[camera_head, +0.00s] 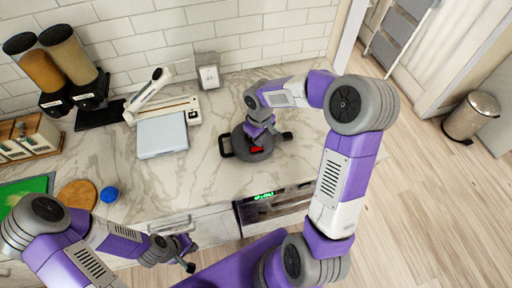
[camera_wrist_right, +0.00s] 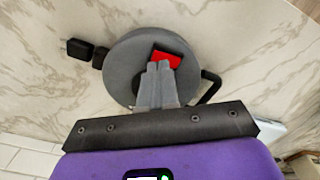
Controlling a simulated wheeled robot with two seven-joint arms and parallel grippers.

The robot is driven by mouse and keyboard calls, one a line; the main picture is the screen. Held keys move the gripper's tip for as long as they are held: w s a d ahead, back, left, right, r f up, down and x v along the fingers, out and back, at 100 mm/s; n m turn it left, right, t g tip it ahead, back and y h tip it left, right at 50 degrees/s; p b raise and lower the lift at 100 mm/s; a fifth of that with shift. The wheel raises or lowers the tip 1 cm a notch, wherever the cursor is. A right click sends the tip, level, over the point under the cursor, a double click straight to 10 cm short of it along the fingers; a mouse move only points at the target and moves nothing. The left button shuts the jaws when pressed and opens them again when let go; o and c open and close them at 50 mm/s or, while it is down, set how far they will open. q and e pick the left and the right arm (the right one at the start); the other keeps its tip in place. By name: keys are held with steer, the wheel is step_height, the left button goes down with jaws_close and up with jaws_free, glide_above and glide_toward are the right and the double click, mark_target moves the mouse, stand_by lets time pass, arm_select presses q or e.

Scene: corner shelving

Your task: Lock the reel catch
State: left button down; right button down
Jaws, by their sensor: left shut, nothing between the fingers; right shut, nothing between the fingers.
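The reel (camera_head: 240,150) is a grey round drum lying flat on the marble counter, with a black handle (camera_head: 225,146) at its left in the head view. It also fills the upper middle of the right wrist view (camera_wrist_right: 122,62). A red catch (camera_wrist_right: 166,58) sits on its top face and partly shows in the head view (camera_head: 257,149). My right gripper (camera_wrist_right: 160,68) is shut and empty, its tips right at the red catch's edge; contact cannot be told. My left gripper (camera_head: 190,252) is shut and empty, low in front of the counter.
A light-blue box (camera_head: 162,136) and a white lever device (camera_head: 165,108) stand left of the reel. A blue cap (camera_head: 109,194) and a round wooden board (camera_head: 76,195) lie at the counter's left. Counter around the reel is clear.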

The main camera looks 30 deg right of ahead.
steer(key=shift+f+b, duration=1.1)
steer(key=shift+f, duration=0.2)
stand_by(0.4)
steer(key=shift+r, duration=0.15)
steer(key=shift+r+p, duration=2.75)
steer(key=shift+r, duration=0.7)
